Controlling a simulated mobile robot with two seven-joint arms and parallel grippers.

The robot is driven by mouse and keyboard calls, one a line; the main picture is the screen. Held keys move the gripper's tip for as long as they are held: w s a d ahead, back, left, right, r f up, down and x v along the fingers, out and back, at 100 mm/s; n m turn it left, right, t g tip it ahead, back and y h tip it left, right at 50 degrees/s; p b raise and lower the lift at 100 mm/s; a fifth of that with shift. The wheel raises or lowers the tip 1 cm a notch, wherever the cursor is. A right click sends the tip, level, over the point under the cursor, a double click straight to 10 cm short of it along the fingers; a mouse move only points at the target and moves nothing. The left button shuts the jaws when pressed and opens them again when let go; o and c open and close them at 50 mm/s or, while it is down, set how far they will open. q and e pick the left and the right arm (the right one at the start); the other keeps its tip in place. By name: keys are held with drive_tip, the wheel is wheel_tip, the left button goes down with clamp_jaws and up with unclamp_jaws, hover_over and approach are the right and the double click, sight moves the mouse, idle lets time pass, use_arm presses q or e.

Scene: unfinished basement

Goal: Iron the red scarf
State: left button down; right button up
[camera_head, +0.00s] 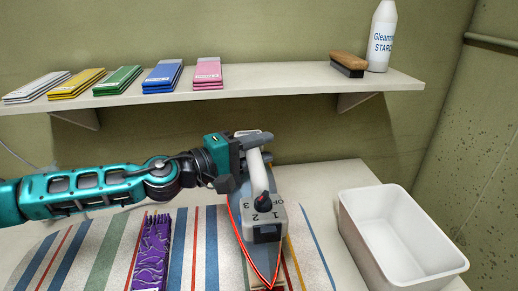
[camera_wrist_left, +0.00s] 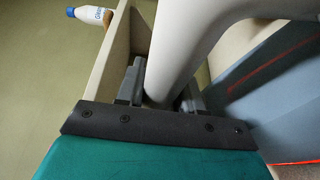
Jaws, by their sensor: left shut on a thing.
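A grey iron (camera_head: 265,215) with a pale handle, a dial and a red line around its edge is on the striped ironing surface (camera_head: 205,265), its tip toward the bottom of the head view. My left gripper (camera_head: 248,142) is shut on the iron's handle; the handle also shows between its fingers in the left wrist view (camera_wrist_left: 185,50). A purple patterned folded cloth (camera_head: 150,255) lies to the left of the iron. A small dark red patch shows beside the iron's tip; I cannot tell if it is the red scarf. My right gripper is not in view.
An empty white bin (camera_head: 352,218) stands to the right of the ironing surface. A wall shelf (camera_head: 270,85) above holds several coloured folded stacks, a brush (camera_head: 348,62) and a starch bottle (camera_head: 381,38). The bottle also shows in the left wrist view (camera_wrist_left: 90,14).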

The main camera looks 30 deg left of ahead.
use_arm(q)
drive_tip(key=shift+w+a+r, duration=0.1)
drive_tip(key=shift+w+a, duration=0.55)
drive_tip(key=shift+w, duration=0.2)
idle(0.7)
drive_tip(key=shift+s+d+p, duration=0.6)
drive_tip(key=shift+s+d, duration=0.55)
drive_tip(key=shift+s, duration=0.3)
idle(0.9)
drive_tip(key=shift+w+a, duration=0.55)
drive_tip(key=shift+w, duration=0.1)
idle(0.7)
idle(0.4)
wheel_tip(320, 180, up, 3)
drive_tip(key=shift+f+p, duration=0.1)
drive_tip(key=shift+p, duration=1.15)
wheel_tip(320, 180, up, 2)
drive_tip(key=shift+p, duration=0.45)
drive_tip(key=shift+r, duration=2.2)
drive_tip(key=shift+f, duration=0.15)
